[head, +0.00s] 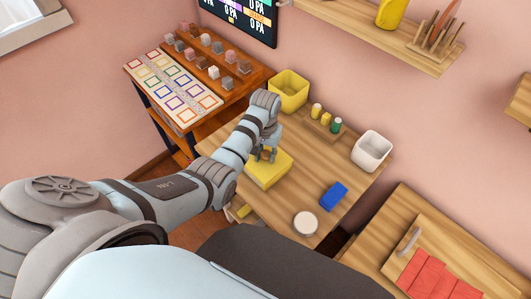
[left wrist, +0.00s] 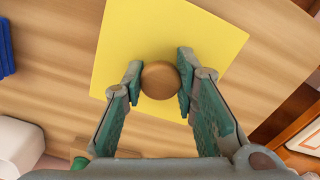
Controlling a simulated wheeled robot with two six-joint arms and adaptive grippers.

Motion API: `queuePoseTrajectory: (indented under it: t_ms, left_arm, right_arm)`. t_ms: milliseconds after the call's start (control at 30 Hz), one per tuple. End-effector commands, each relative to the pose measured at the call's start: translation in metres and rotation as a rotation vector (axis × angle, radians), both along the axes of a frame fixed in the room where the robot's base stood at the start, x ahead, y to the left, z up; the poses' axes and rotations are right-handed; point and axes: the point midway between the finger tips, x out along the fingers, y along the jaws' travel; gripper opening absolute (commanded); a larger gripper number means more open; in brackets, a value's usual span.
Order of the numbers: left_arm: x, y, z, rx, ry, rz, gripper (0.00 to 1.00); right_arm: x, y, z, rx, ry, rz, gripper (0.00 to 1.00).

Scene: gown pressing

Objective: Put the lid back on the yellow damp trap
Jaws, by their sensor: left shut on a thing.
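The yellow damp trap (head: 289,92) looks like an open-topped yellow box at the back left of the wooden table. Its flat, square yellow lid (head: 268,174) is nearer the front, and it also fills the middle of the left wrist view (left wrist: 125,45). A round wooden knob (left wrist: 159,80) stands on the lid. My left gripper (head: 266,155) is over the lid and shut on this knob, with a finger on each side (left wrist: 159,82). I cannot tell whether the lid touches the table. My right gripper is not in view.
The wooden table (head: 285,208) also carries a rack of small bottles (head: 325,118), a white tub (head: 372,152), a blue block (head: 334,195) and a round white-topped thing (head: 305,224). A side stand (head: 195,118) with cubes is at left. Table surface behind the lid shows bare.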

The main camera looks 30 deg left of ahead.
Motion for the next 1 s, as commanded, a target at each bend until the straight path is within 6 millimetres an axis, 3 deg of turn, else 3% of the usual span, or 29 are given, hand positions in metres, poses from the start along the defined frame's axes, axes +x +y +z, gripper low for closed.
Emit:
queuePoseTrajectory:
  t_ms: [833,867,1000]
  left_arm:
    - [0.0001,-0.0001,-0.005,0.0,0.0,0.0,0.0]
    - [0.0001,-0.0001,-0.005,0.0,0.0,0.0,0.3]
    - [0.0001,0.0,-0.005,0.0,0.0,0.0,0.5]
  right_arm:
    - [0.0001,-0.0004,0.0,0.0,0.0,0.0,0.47]
    - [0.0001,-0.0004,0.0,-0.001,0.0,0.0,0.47]
    - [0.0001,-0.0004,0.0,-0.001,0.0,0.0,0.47]
